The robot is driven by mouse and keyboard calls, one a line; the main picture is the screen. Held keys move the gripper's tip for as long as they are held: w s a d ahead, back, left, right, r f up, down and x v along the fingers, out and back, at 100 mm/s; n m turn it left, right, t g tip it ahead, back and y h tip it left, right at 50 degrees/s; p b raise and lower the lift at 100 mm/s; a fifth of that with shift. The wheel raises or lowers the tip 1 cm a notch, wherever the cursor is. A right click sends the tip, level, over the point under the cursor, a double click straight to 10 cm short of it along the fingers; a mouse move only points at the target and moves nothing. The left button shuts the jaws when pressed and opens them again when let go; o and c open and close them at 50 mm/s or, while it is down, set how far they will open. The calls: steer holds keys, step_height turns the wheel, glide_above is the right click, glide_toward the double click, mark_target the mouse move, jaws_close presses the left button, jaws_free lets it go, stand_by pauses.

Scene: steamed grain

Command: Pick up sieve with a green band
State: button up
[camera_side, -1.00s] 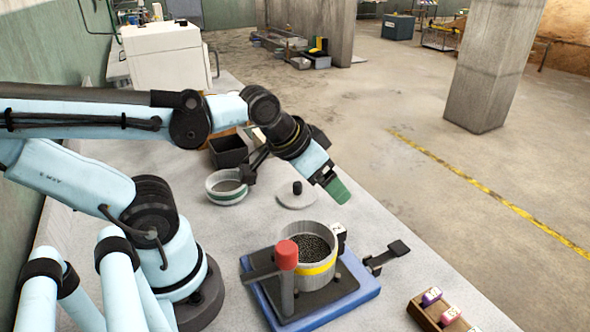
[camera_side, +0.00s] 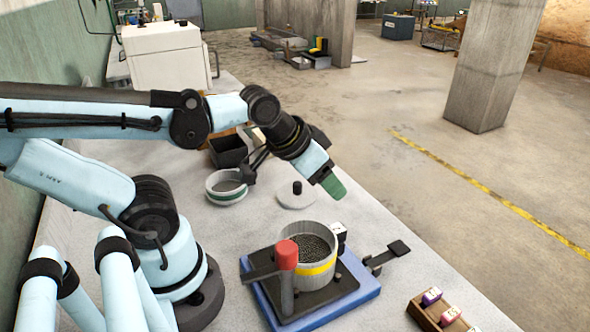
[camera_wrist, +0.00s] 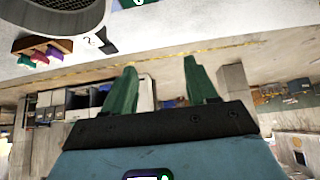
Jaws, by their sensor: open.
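The sieve with a green band (camera_side: 226,193) sits on the bench, left of a round lid and below a black bin in the side view. It is white and round, with the green band around its wall. My gripper (camera_side: 338,192) is in the air to the right of this sieve and above the bench, pointing down and to the right. Its green fingers also show in the wrist view (camera_wrist: 157,85), spread apart with nothing between them. The green-banded sieve cannot be made out in the wrist view.
A yellow-banded sieve (camera_side: 316,268) with dark grains stands on a blue-based fixture (camera_side: 340,312) with a red-knobbed post (camera_side: 287,256). A pale lid (camera_side: 284,198) with a black knob lies nearby. A black bin (camera_side: 228,152) and a wooden rack (camera_side: 424,312) flank them.

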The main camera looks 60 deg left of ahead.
steer(key=g, duration=0.7)
glide_toward(231, 186)
steer(key=w+d+r, duration=0.1)
steer(key=w+r, duration=0.2)
steer(key=w, duration=0.2)
steer(key=shift+w+d+f, duration=0.1)
steer(key=shift+f, duration=2.6)
steer(key=shift+w+d+f, duration=0.1)
steer(key=shift+f, duration=2.65)
steer(key=shift+c, duration=0.3)
steer(key=c, duration=1)
steer(key=shift+r, duration=0.15)
